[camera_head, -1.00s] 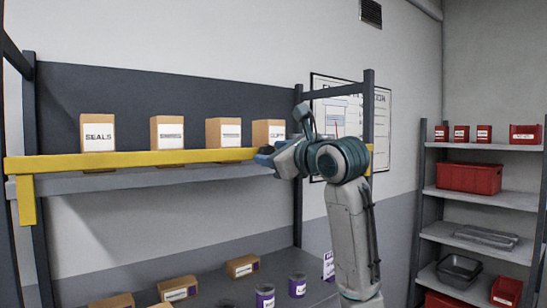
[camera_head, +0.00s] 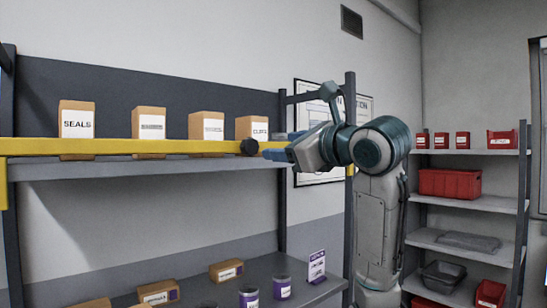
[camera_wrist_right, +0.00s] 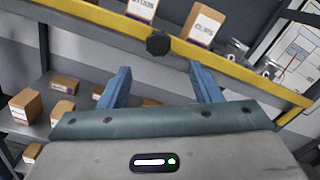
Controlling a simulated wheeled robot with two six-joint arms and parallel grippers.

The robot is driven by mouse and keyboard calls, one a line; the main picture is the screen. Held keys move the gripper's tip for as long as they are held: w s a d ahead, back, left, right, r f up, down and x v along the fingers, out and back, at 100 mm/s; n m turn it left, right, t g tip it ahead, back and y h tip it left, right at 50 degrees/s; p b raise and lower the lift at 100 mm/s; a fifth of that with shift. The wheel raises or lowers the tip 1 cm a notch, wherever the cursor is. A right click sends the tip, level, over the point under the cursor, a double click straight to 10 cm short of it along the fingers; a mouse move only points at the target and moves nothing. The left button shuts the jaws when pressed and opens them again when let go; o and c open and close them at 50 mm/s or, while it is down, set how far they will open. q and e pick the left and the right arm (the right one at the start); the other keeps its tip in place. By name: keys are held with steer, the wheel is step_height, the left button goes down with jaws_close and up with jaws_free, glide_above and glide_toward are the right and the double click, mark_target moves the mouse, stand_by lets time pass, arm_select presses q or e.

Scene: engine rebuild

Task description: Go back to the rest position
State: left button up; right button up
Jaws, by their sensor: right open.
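My right gripper (camera_head: 272,153) is at the right end of the shelf, level with the yellow beam (camera_head: 120,147). In the right wrist view its two blue fingers (camera_wrist_right: 160,67) are apart with nothing between them. A black knob (camera_head: 250,147) on the beam's front is just beyond the fingertips; it also shows in the wrist view (camera_wrist_right: 158,43), apart from the fingers. My right arm is raised and bent, with its elbow to the right of the shelf. My left gripper is not in view.
Cardboard boxes, including a SEALS box (camera_head: 77,124) and a CLIPS box (camera_head: 251,129), stand behind the beam. Lower down are boxes and purple-labelled cans (camera_head: 282,287). A rack with red bins (camera_head: 450,183) stands at right. A shelf post (camera_head: 350,200) is close to my arm.

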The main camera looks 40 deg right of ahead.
steer(key=shift+s, duration=0.25)
stand_by(0.3)
